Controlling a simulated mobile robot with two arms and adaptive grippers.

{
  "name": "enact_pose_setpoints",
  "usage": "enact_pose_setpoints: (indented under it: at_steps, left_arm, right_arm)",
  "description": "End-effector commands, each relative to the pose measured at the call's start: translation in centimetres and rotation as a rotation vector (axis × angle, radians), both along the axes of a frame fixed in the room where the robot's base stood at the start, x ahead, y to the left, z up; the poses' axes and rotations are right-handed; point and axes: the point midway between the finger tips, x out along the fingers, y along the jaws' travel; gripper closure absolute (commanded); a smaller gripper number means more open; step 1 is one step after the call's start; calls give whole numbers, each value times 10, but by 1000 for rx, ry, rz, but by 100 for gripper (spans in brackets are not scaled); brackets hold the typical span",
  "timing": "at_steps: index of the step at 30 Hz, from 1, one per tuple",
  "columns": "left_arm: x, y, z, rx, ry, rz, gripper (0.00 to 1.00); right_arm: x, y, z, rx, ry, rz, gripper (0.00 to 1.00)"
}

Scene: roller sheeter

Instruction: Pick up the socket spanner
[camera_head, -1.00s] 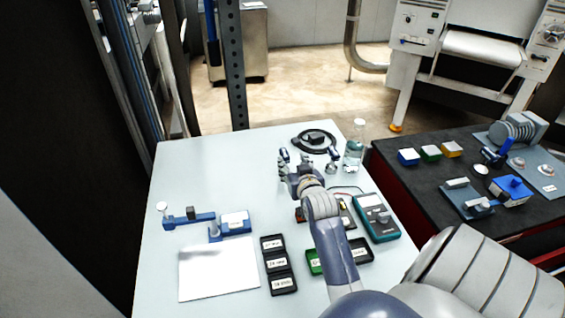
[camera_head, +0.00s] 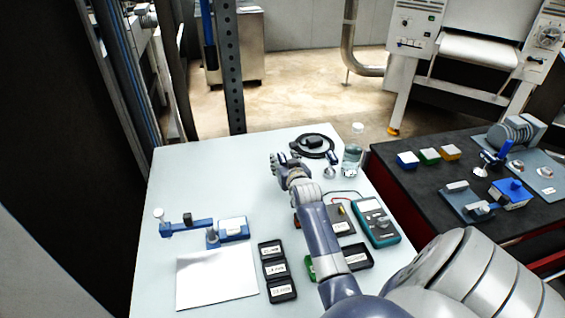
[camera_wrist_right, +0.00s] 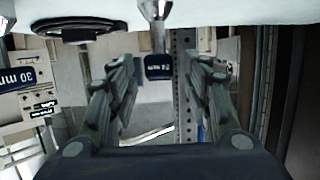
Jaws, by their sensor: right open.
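A tool with a silver lower end and a dark blue handle, which looks like the socket spanner (camera_head: 331,164), stands upright near the far right of the white table. In the right wrist view the spanner (camera_wrist_right: 157,62) shows inverted, with its labelled handle end between my fingers in the picture; no contact shows. My right gripper (camera_head: 283,158) is open and empty above the table, left of the spanner in the head view. My left gripper is not in view.
A black round stand (camera_head: 325,152) is just behind the spanner, and a clear bottle (camera_head: 353,158) is to its right. A teal meter (camera_head: 375,222), black trays (camera_head: 272,258) and a blue device (camera_head: 230,231) lie nearer. The table's left far area is clear.

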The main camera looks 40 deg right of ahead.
Motion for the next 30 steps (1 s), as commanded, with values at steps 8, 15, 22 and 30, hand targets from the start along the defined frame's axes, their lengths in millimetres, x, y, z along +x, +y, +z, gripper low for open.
enact_pose_setpoints:
  at_steps: [8,15,22,30]
  left_arm:
    - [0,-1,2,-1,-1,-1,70]
    - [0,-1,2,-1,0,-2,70]
    - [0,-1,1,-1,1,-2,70]
    - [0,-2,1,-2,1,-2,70]
  right_arm:
    - [20,-11,-7,0,1,0,55]
    - [21,-11,-7,-1,0,0,55]
    - [21,-11,-7,-1,0,0,100]
    - [21,-12,-6,-2,-2,0,100]
